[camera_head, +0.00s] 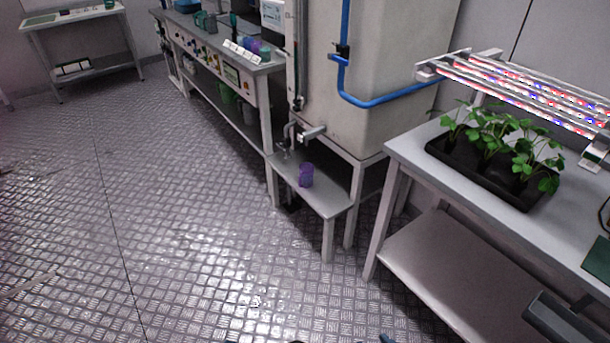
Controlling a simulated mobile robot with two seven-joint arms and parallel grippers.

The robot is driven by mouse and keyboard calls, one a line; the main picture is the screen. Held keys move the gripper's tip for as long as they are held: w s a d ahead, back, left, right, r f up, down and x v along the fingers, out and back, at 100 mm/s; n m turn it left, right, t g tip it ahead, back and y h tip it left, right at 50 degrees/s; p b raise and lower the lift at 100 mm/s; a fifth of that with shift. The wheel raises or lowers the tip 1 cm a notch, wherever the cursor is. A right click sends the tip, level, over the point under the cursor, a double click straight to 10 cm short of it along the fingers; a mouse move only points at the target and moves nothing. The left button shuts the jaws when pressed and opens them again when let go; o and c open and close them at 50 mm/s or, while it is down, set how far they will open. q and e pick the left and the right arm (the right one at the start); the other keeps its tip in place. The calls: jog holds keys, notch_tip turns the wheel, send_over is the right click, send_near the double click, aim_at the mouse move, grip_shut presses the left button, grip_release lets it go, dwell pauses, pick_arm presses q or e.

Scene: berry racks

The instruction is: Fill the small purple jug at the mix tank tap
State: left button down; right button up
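The small purple jug (306,175) stands upright on a low grey stand (330,201) in front of the mix tank. The large pale mix tank (385,90) rises behind it. The tank's tap (312,133) sticks out low on its front, above the stand. The jug is below the tap and apart from it; I cannot tell whether it is exactly under the outlet. The jug's inside and fill level are too small to tell. No water stream shows. Neither of my grippers can be made out in view, and none is at the jug.
A blue pipe (385,101) runs along the tank. At right is a table (420,150) with a black plant tray (440,151) under red and blue lights. A long bench (262,68) with purple and green vessels stands behind left. The metal floor at left is clear.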

grip_shut()
dwell(1.5)
